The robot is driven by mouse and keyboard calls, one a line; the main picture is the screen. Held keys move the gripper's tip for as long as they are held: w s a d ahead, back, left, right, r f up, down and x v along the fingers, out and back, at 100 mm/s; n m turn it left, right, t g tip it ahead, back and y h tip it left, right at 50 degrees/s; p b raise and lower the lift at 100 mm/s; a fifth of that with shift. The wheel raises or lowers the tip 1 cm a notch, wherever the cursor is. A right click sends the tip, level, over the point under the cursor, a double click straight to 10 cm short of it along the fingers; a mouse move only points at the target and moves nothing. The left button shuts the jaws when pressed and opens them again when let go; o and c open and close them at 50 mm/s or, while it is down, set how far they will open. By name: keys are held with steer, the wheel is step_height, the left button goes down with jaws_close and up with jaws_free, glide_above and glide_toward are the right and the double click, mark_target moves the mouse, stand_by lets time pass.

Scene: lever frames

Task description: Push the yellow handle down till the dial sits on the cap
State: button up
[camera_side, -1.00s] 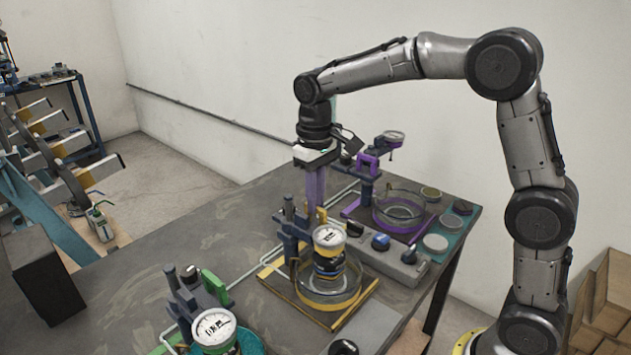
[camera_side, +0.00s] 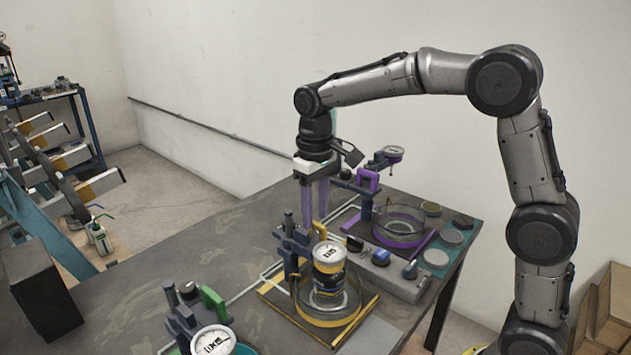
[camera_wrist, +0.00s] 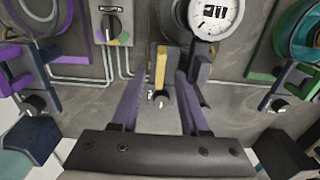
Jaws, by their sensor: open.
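The yellow handle (camera_side: 320,232) stands on the dark post of the middle station. It also shows as a yellow bar in the wrist view (camera_wrist: 161,66). The white-faced dial (camera_side: 330,254) with a yellow rim is to its right, over a dark banded stack (camera_side: 329,284) in a clear ring. The cap is not clearly visible, and I cannot tell whether the dial touches what is below. My gripper (camera_side: 315,221) is open, purple fingers pointing down just above the handle. In the wrist view my gripper (camera_wrist: 165,72) has its fingers on either side of the bar; contact is unclear.
A purple-handled station (camera_side: 368,180) stands behind to the right, and a green-handled one (camera_side: 214,304) in front to the left. A grey control box with knobs (camera_side: 381,257) lies right of the middle station. The table's left part (camera_side: 140,290) is bare.

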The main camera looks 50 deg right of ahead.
step_height(320, 180, up, 12)
steer(key=shift+r, duration=0.25)
stand_by(0.4)
steer(key=s+r+t, duration=0.1)
steer(key=s+r, duration=0.1)
steer(key=s, duration=0.5)
steer(key=s+r+t, duration=0.2)
steer(key=s+r, duration=0.1)
steer(key=s, duration=0.4)
steer(key=s+f+t, duration=0.2)
steer(key=s+f, duration=0.9)
steer(key=f, duration=0.4)
steer(key=shift+s+d+t, duration=0.15)
steer(key=shift+d+t, duration=0.15)
steer(key=shift+d, duration=0.1)
